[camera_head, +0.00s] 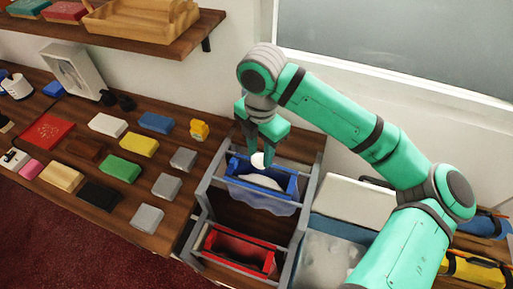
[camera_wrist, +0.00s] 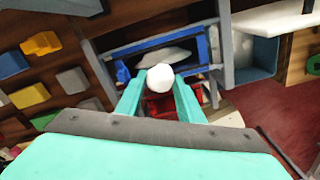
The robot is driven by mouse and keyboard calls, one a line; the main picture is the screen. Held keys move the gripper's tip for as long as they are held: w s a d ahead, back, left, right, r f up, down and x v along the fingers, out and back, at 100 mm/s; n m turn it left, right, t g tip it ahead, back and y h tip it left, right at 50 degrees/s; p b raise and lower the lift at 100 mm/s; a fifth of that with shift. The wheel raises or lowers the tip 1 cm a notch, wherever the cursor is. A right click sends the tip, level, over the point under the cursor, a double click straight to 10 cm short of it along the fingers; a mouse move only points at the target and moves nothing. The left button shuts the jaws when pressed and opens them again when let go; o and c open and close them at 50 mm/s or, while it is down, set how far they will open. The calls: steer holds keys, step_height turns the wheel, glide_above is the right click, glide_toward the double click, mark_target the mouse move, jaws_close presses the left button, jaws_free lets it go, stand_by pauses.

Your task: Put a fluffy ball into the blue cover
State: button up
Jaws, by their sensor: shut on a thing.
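A white ball (camera_head: 257,160) is held between the fingertips of my gripper (camera_head: 262,150). It also shows in the wrist view (camera_wrist: 160,77), between the two green fingers (camera_wrist: 160,92). The blue cover (camera_head: 288,184) is a blue-framed opening on the grey rack, with a translucent bluish sheet hanging below it. A pale white shape lies inside it. In the head view the ball is at the blue cover's back edge, seemingly above it; the exact height is hard to tell. The blue frame also shows in the wrist view (camera_wrist: 204,50), beyond the ball.
A red-framed holder (camera_head: 213,240) sits lower on the grey rack (camera_head: 307,195). Several coloured blocks, such as a yellow one (camera_head: 139,145), lie on the wooden counter (camera_head: 150,178) to the left. A pale bin (camera_head: 325,262) stands right of the rack.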

steer(key=shift+d+f, duration=0.35)
steer(key=shift+f, duration=0.5)
steer(key=shift+w+f, duration=0.1)
steer(key=shift+f, duration=1.5)
steer(key=shift+w, duration=0.15)
steer(key=shift+a+f, duration=0.1)
steer(key=shift+a, duration=0.15)
steer(key=o, duration=0.7)
steer(key=shift+s+d, duration=0.2)
steer(key=shift+d, duration=0.05)
steer(key=o, duration=0.6)
steer(key=shift+a, duration=0.1)
